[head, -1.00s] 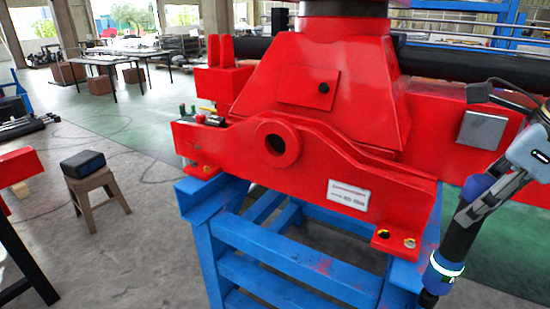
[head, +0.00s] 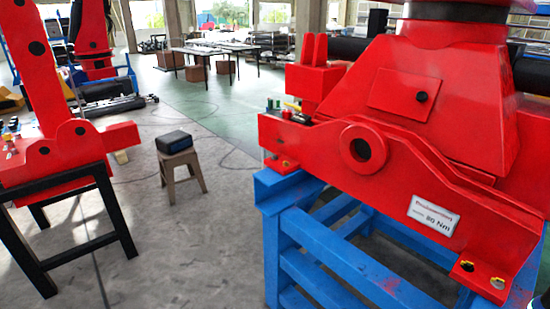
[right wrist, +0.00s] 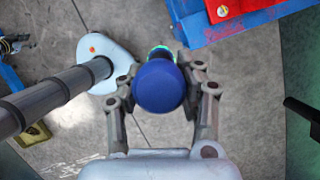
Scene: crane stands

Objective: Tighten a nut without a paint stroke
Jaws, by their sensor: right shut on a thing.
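A large red crane base (head: 390,185) stands on a blue stand (head: 300,240) at the right of the head view. Its lower right foot carries a nut (head: 467,266) with a yellow mark and another nut (head: 497,283), whose marking is unclear. Small fasteners also sit on its left foot (head: 281,161), too small to judge. In the right wrist view my right gripper (right wrist: 160,85) is shut on a tool with a round blue end (right wrist: 160,88) and a glowing ring, above the floor. My left gripper is out of view.
Small coloured items (head: 285,108) lie on the crane base's left top. A brown stool (head: 182,172) with a black box (head: 174,142) stands on open floor. Another red crane part (head: 45,150) rests on a black stand (head: 110,200) at left. The blue stand's corner (right wrist: 205,25) shows in the wrist view.

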